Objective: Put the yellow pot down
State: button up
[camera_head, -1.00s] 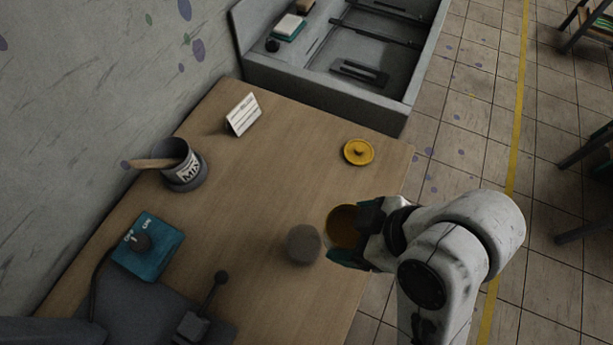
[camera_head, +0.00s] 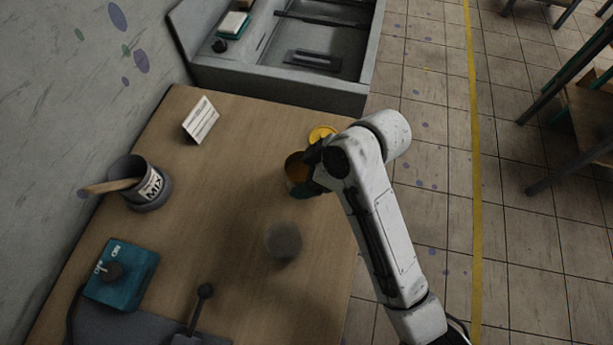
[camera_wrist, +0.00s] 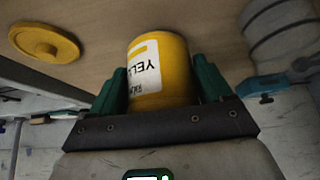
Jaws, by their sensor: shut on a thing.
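The yellow pot (camera_wrist: 168,80) is between the green fingers of my gripper (camera_wrist: 160,88) in the wrist view, its white label partly readable as "YELL". In the head view the pot (camera_head: 296,166) shows its dark orange inside, and my gripper (camera_head: 307,180) is shut on it from the right. The pot is over the right part of the wooden table (camera_head: 215,235). I cannot tell whether its base touches the table. The yellow lid (camera_head: 321,133) lies on the table just beyond the pot, partly hidden by my arm; it also shows in the wrist view (camera_wrist: 44,43).
A grey round object (camera_head: 283,241) stands nearer on the table. The MIX pot (camera_head: 150,188) with a wooden stick, a white card (camera_head: 201,119) and a teal switch box (camera_head: 121,275) are to the left. A grey basin (camera_head: 280,85) adjoins the far edge. The table's middle is clear.

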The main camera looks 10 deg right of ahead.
jog(key=shift+f+p, duration=0.4)
jog(key=shift+f, duration=1.15)
jog(key=shift+f, duration=0.1)
jog(key=o, duration=1.2)
jog(key=shift+o, duration=0.2)
jog(key=b+v, duration=0.1)
jog(key=v, duration=1.1)
jog(key=s+d+f+m+h, duration=0.3)
jog(key=s+d+f+m, duration=0.4)
jog(key=s, duration=0.3)
jog(key=s+d+f+m+g+h, duration=0.1)
jog(key=s+d+f+m+h, duration=0.2)
jog(key=s+d+f+m, duration=0.4)
jog(key=s+d, duration=0.3)
jog(key=s, duration=0.1)
